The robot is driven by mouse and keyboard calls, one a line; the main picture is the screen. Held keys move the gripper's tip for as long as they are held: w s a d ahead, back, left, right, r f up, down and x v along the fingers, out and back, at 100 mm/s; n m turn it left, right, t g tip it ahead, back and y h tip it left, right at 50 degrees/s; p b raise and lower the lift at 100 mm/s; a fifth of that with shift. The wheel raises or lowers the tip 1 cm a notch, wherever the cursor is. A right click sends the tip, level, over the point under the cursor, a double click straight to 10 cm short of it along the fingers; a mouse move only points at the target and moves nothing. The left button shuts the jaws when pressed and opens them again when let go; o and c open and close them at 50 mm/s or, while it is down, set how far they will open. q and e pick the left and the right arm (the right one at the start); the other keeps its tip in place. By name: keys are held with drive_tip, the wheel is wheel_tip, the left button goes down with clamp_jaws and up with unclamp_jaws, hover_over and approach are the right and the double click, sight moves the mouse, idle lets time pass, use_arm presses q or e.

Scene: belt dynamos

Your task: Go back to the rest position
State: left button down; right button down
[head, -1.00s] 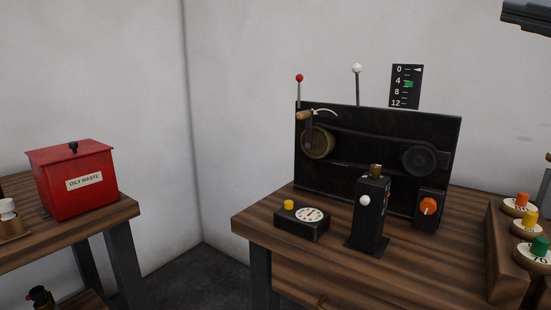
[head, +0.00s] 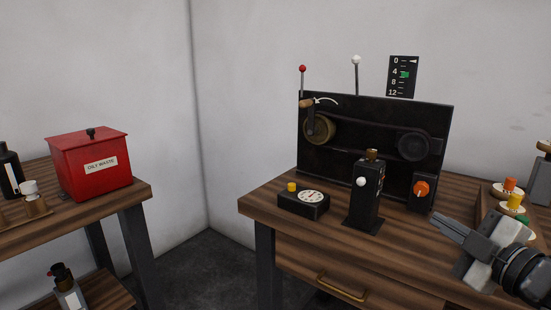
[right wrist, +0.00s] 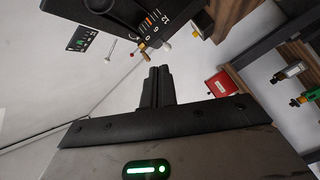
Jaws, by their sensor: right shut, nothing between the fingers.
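My right gripper (head: 440,220) is at the lower right of the head view, its fingers pointing left above the workbench. Its fingers are together and hold nothing. In the right wrist view the two fingers (right wrist: 157,82) lie side by side with no gap. The black belt machine (head: 370,165) stands on the bench, behind and to the left of the gripper. My left gripper is in neither view.
A black post (head: 368,195) with a white knob, a gauge box (head: 304,200) and an orange knob (head: 421,189) stand before the machine. Coloured knobs (head: 514,201) sit at the right. A red oily-waste bin (head: 90,178) stands on the left table, with floor between.

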drive_tip(key=s+a+f+m+g+h, duration=0.1)
drive_tip(key=s+a+f+m+g, duration=0.2)
drive_tip(key=f, duration=0.6)
drive_tip(key=s+a+f+m, duration=0.3)
drive_tip(key=s+f+m, duration=0.1)
drive_tip(key=f, duration=0.6)
drive_tip(key=s+a+f+m+g, duration=0.3)
drive_tip(key=s+a+f+m, duration=0.3)
drive_tip(key=s+a+f, duration=0.3)
drive_tip(key=s+f+p, duration=0.1)
drive_tip(key=s, duration=0.2)
drive_tip(key=shift+f+h, duration=0.3)
drive_tip(key=shift+h, duration=0.1)
